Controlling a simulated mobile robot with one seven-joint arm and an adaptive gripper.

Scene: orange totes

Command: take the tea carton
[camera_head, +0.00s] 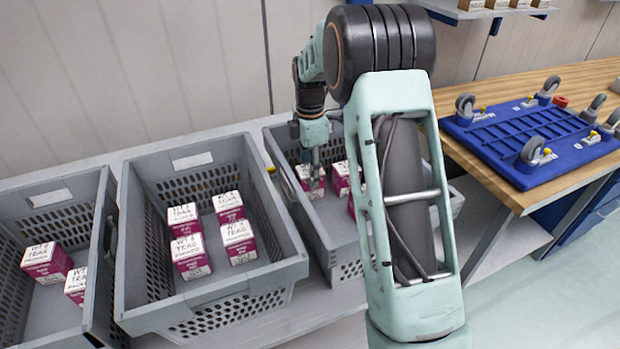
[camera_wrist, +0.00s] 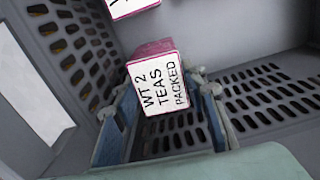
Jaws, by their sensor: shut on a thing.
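My gripper (camera_head: 313,168) reaches down into the right grey tote (camera_head: 284,172). It is shut on a white-and-magenta tea carton (camera_head: 308,184), with its fingers on either side. In the wrist view the held carton (camera_wrist: 158,92) shows a white face lettered "WT 2 TEAS PACKED" between my two fingers. I cannot tell whether it still touches the tote floor. Another tea carton (camera_head: 340,177) stands just right of it, and a further one is partly hidden behind my arm. The edge of another carton (camera_wrist: 132,6) shows at the top of the wrist view.
The middle grey tote (camera_head: 140,232) holds several similar cartons, and the left tote (camera_head: 98,205) shows two. The totes' perforated walls stand close around my gripper. At right, a wooden bench (camera_head: 490,185) carries a blue wheeled dolly (camera_head: 530,145), upside down.

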